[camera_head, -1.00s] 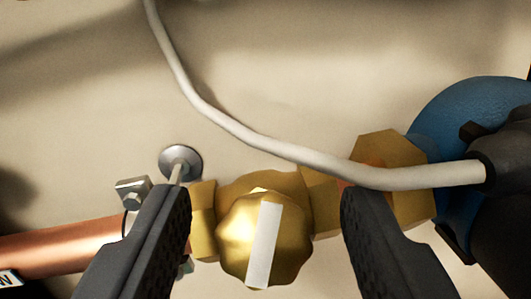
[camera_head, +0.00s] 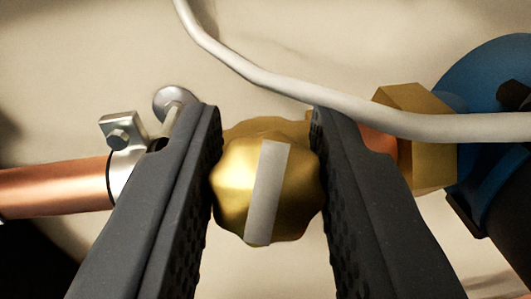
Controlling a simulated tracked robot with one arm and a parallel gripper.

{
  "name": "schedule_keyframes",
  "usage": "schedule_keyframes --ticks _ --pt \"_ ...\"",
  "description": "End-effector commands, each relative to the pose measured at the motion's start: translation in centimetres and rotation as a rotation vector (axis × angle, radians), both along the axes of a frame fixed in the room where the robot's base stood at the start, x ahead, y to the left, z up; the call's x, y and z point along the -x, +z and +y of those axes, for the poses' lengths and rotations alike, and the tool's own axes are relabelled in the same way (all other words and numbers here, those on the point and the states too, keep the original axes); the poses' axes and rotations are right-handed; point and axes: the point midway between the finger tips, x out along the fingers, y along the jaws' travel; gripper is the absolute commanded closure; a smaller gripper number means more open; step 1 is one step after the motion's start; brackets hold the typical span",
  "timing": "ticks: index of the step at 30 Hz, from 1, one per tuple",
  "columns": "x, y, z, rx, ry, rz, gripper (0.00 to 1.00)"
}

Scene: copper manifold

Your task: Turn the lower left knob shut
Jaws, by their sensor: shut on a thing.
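The brass knob (camera_head: 230,187) with a lobed edge sits on the valve in the middle of the view. A pale stripe (camera_head: 267,192) runs across its face, near upright with its top leaning slightly right. My gripper (camera_head: 266,115) has one dark ridged finger on each side of the knob, shut on it. The fingers hide most of the valve body behind. Only this one knob is in view, so I cannot tell its place among others.
A copper pipe (camera_head: 55,188) with a metal clamp (camera_head: 124,145) runs left. A brass hex nut (camera_head: 424,135) and a blue round body (camera_head: 492,80) are at right. A pale cable (camera_head: 340,103) passes close above the right finger. The wall behind is beige.

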Motion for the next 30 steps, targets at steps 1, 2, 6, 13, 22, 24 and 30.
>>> schedule_keyframes --ticks 1,2,6,13,22,24,30 --pt "0.12 0.25 -0.33 0.027 0.013 0.0 0.96" --pt "0.09 0.31 -0.28 0.046 0.027 -0.003 0.96" --pt "0.08 0.27 -0.32 0.128 0.084 -0.009 0.96" --pt "0.05 0.32 -0.22 0.257 0.176 -0.021 0.96" --pt "0.0 0.25 0.01 0.313 0.219 -0.03 0.96" --pt "0.0 0.24 0.04 0.312 0.219 -0.03 0.96" --pt "-0.01 0.19 0.06 0.311 0.219 -0.029 0.56"
